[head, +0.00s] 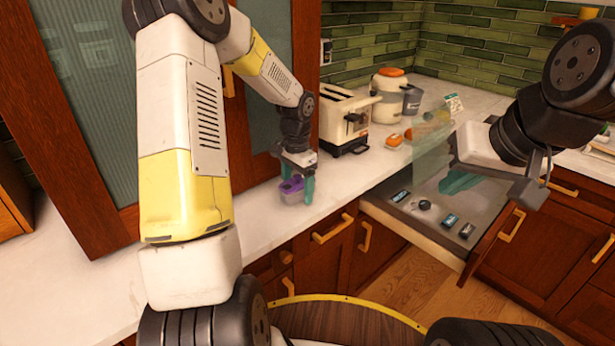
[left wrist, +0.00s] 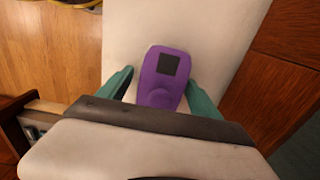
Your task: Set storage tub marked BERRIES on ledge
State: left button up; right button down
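A small tub with a purple lid (head: 292,186) stands on the pale counter (head: 262,212); its body looks greyish and see-through. In the left wrist view the purple lid (left wrist: 165,72) carries a dark square; no lettering is legible. My left gripper (head: 297,182) points down over the tub, its teal fingers on either side. In the left wrist view (left wrist: 160,88) narrow gaps show beside the lid, so the fingers look open around it. My right gripper (head: 462,182) is over the open drawer at the right; its finger gap is unclear. I cannot tell which surface is the ledge.
A toaster (head: 346,117), a white jar with an orange lid (head: 389,95) and a grey cup (head: 411,99) stand further back. A translucent green panel (head: 432,143) is beside my right gripper. An open drawer (head: 440,222) juts out. Bare counter lies left of the tub.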

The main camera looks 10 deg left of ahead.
pick_arm(q)
notch_tip(320, 180, up, 12)
jog(key=shift+r, duration=0.2)
jog(key=s+d+r+n+t+h, duration=0.1)
jog(key=s+r+n+t, duration=0.2)
jog(key=s, duration=0.9)
jog(key=s+d+r+n+t+h, duration=0.1)
jog(key=s+r+n+t, duration=0.2)
jog(key=s+r, duration=0.4)
jog(key=s+n, duration=0.1)
jog(key=s, duration=0.4)
jog(key=shift+s, duration=0.15)
